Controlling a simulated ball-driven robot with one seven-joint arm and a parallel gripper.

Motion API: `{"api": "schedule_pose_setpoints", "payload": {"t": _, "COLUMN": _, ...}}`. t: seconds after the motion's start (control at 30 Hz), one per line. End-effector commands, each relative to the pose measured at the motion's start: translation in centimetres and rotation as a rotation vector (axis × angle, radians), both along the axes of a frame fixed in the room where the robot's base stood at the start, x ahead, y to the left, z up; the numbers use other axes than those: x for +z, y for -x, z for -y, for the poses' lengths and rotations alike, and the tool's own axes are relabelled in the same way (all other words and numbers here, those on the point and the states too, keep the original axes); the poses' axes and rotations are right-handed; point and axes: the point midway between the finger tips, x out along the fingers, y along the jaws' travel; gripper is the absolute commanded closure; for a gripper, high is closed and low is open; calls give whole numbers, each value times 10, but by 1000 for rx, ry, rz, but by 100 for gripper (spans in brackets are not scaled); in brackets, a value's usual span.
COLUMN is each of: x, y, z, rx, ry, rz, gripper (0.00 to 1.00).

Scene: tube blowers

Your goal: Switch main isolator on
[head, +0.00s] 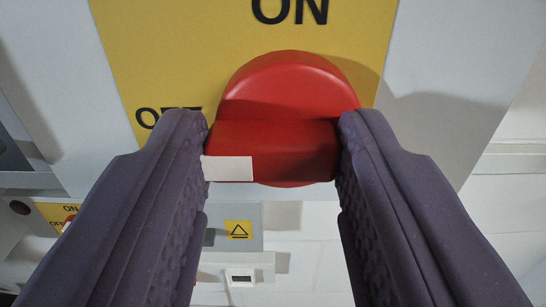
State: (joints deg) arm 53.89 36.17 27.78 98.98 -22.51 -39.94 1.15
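The main isolator is a red rotary switch (290,90) with a raised bar handle (290,150) on a yellow plate (180,50). The bar lies level in the picture, and its white marker (228,169) is at the left end, on the side of the partly hidden OFF label (147,118). The ON label (290,10) is at the top, cut by the picture edge. My gripper (273,125) has one dark finger against each end of the bar, with no clear gap on either side.
A pale grey panel (430,60) surrounds the yellow plate. Below left is a smaller yellow ON/OFF plate (52,213) with a red switch. A grey box with a yellow warning label (239,230) shows between my fingers, farther off. White wall fills the lower right.

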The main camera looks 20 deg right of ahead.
Motion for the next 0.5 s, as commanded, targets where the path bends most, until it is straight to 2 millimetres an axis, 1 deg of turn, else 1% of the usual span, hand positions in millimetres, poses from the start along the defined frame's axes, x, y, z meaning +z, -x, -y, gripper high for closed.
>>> {"api": "schedule_pose_setpoints", "payload": {"t": 0.03, "x": 0, "y": 0, "z": 0, "rx": 0, "ry": 0, "rz": 0, "gripper": 69}}
{"api": "schedule_pose_setpoints", "payload": {"t": 0.07, "x": 0, "y": 0, "z": 0, "rx": 0, "ry": 0, "rz": 0, "gripper": 76}}
{"api": "schedule_pose_setpoints", "payload": {"t": 0.1, "x": 0, "y": 0, "z": 0, "rx": 0, "ry": 0, "rz": 0, "gripper": 85}}
{"api": "schedule_pose_setpoints", "payload": {"t": 0.33, "x": 0, "y": 0, "z": 0, "rx": 0, "ry": -14, "rz": 4, "gripper": 86}}
{"api": "schedule_pose_setpoints", "payload": {"t": 0.5, "x": 1, "y": 0, "z": 1, "rx": 0, "ry": -69, "rz": 20, "gripper": 86}}
